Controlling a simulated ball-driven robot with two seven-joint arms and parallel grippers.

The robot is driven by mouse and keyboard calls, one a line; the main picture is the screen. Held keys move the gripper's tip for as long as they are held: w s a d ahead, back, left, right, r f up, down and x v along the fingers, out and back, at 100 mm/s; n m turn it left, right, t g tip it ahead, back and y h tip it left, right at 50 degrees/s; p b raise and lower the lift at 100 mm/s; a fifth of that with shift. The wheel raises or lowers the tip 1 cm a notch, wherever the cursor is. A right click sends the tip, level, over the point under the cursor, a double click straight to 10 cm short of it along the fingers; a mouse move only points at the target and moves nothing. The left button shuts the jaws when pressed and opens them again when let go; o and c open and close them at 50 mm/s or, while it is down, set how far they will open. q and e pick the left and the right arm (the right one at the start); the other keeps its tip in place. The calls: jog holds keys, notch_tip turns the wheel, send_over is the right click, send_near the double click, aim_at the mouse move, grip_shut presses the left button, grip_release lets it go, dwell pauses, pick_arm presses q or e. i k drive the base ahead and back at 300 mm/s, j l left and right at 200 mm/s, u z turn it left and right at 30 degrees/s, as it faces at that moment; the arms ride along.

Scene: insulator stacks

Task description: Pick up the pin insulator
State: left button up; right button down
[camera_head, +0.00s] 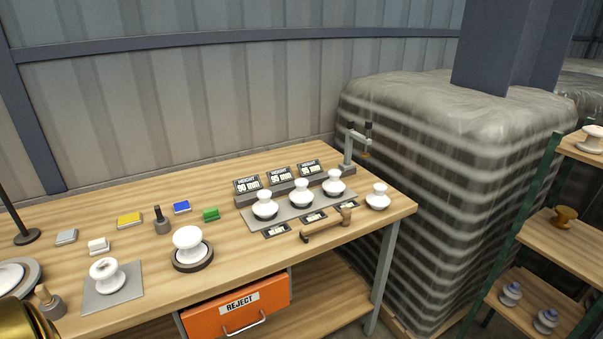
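Several white, waisted insulators stand on the wooden table; I cannot tell which one is the pin insulator. One white insulator (107,275) is on a grey square mat at the left. Another insulator (188,243) stands on a dark round base. Three more, left (265,206), middle (301,194) and right (334,183), stand upright in a row on a grey plate before height labels. One insulator (378,197) stands alone near the table's right end. A brown insulator (565,216) is on the side shelf.
An orange REJECT drawer (236,303) hangs under the table (150,219). A wooden-handled tool (326,225) lies before the row. Small coloured blocks, a dark weight-like piece (162,221) and a brass object (30,321) are at the left. A wrapped pallet (455,190) stands behind right.

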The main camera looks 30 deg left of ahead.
aim_at(300, 197)
jog(key=i+j, duration=0.2)
jog(key=i, duration=0.2)
jog(key=i+j+u, duration=0.15)
jog(key=u, duration=0.25)
jog(key=i+u, duration=0.75)
jog(key=k+l, duration=0.05)
jog(key=k, duration=0.05)
